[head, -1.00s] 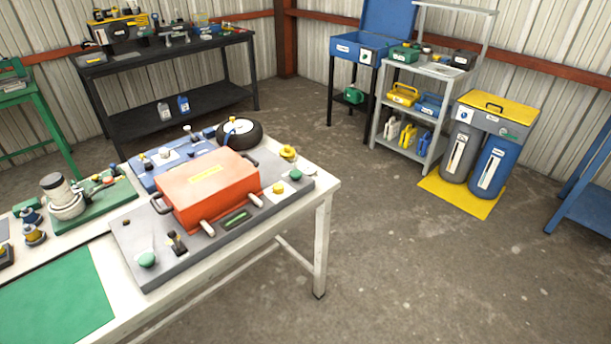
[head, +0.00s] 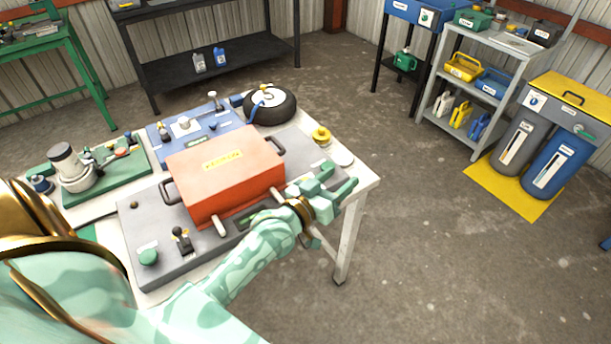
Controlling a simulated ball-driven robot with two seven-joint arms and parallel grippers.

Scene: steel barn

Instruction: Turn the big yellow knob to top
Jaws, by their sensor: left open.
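A yellow knob (head: 321,135) stands on a round base near the far right corner of the grey panel (head: 130,222) on the white table. Its pointing direction is too small to tell. My left gripper (head: 340,184) is open over the panel's right front corner, nearer to me than this knob and apart from it. The gripper and forearm hide the smaller yellow and green knobs seen there earlier. My right gripper is not in view.
An orange-red box (head: 195,178) with side handles fills the middle of the panel, left of my gripper. A black wheel (head: 270,106) lies behind it. A green knob (head: 149,256) and black lever (head: 182,242) are at the front left.

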